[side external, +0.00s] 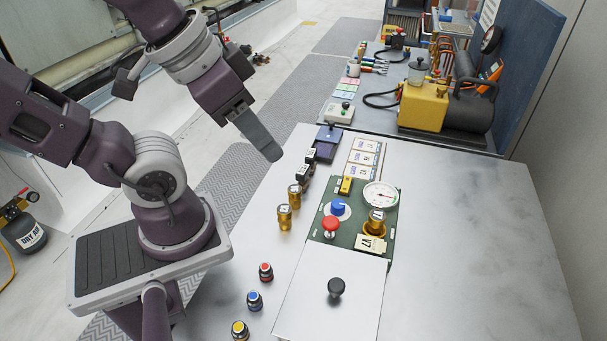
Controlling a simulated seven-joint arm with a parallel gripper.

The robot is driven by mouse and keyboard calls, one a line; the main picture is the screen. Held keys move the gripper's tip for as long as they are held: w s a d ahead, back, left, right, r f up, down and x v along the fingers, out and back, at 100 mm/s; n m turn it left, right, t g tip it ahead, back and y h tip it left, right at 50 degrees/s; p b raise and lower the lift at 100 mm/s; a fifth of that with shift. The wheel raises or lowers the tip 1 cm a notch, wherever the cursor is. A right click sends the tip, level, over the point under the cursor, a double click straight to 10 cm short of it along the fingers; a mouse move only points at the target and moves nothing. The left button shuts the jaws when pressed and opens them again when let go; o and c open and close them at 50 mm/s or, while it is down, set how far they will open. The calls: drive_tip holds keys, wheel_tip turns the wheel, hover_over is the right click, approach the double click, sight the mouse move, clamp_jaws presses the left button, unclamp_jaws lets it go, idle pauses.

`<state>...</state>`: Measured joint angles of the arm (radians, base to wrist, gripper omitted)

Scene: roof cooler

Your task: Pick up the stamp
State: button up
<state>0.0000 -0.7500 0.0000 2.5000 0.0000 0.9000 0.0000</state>
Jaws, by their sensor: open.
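No item can be singled out for certain as the stamp. Small dark blocks with white labelled tops (310,155) stand in a row near the table's left edge, beside a dark blue flat pad (327,141), and may include it. My gripper (273,154) hangs above the left edge of the table, to the left of these blocks and apart from them. It points down and to the right and holds nothing that I can see. It is seen side-on, so one finger hides the other.
A green panel (325,233) with a red button, blue knob and gauge (381,194) lies mid-table. A white panel with a black knob (336,287) is in front. The table's right side is clear.

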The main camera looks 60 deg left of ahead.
drive_tip(key=shift+o, duration=0.8)
drive_tip(key=n+g, duration=0.5)
drive_tip(key=n, duration=0.3)
hover_over(303, 169)
wheel_tip(303, 169, down, 18)
drive_tip(key=shift+a+f, duration=0.1)
drive_tip(key=shift+a, duration=0.05)
drive_tip(key=shift+g, duration=0.3)
wheel_tip(303, 169, down, 8)
drive_tip(key=shift+r, duration=0.1)
clamp_jaws()
